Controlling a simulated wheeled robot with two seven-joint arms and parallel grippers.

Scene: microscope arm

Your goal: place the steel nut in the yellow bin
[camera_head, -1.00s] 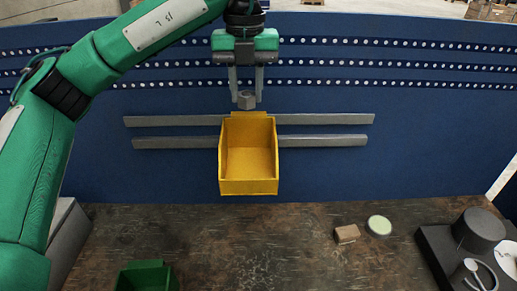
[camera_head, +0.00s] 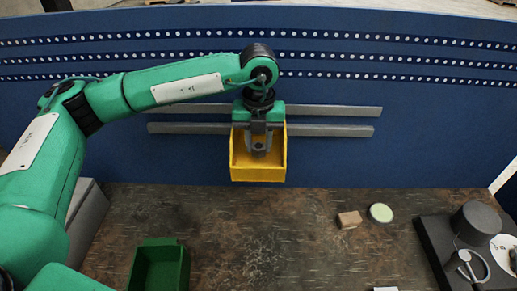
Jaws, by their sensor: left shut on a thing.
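The yellow bin (camera_head: 258,174) hangs on grey rails on the blue back panel, above the bench. My left gripper (camera_head: 259,150) points down into the bin's open top, with its fingers in front of the bin's inner back wall. It is shut on the steel nut (camera_head: 259,148), a small grey piece between the fingertips. I cannot tell whether the nut touches the bin's floor. My right gripper is not in view.
A green bin (camera_head: 160,268) stands at the front left of the dark bench (camera_head: 270,235). A brown block (camera_head: 349,219) and a pale green disc (camera_head: 381,212) lie right of centre. A black platform with dark parts (camera_head: 475,225) is at the right. The middle bench is clear.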

